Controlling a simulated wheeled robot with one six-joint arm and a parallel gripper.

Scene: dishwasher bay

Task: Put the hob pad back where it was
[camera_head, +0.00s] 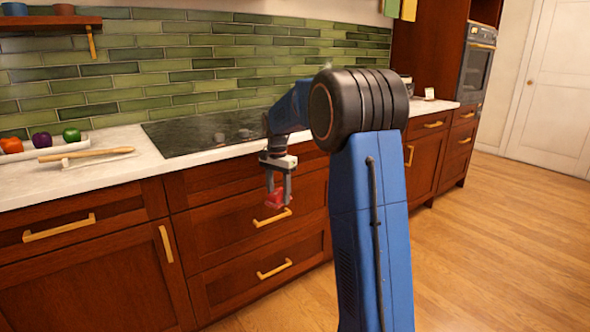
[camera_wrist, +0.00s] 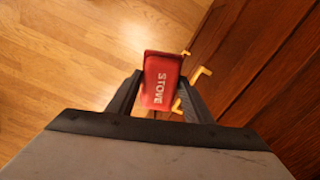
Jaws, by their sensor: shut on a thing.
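The hob pad is a small red block with the white word "STOVE" on it, seen between my fingers in the wrist view (camera_wrist: 161,80). It also shows in the head view (camera_head: 275,199), below my gripper (camera_head: 277,190). My gripper is shut on the pad and holds it in the air in front of the wooden drawers, below counter height. The black glass hob (camera_head: 205,132) lies in the white counter behind my arm. My arm hides the hob's right end.
A wooden rolling pin (camera_head: 86,155) lies on a white board on the left counter, near several coloured round items. Drawer handles (camera_head: 272,217) stick out close to the pad. A wall oven (camera_head: 478,62) stands at right. The wooden floor (camera_head: 470,250) at right is clear.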

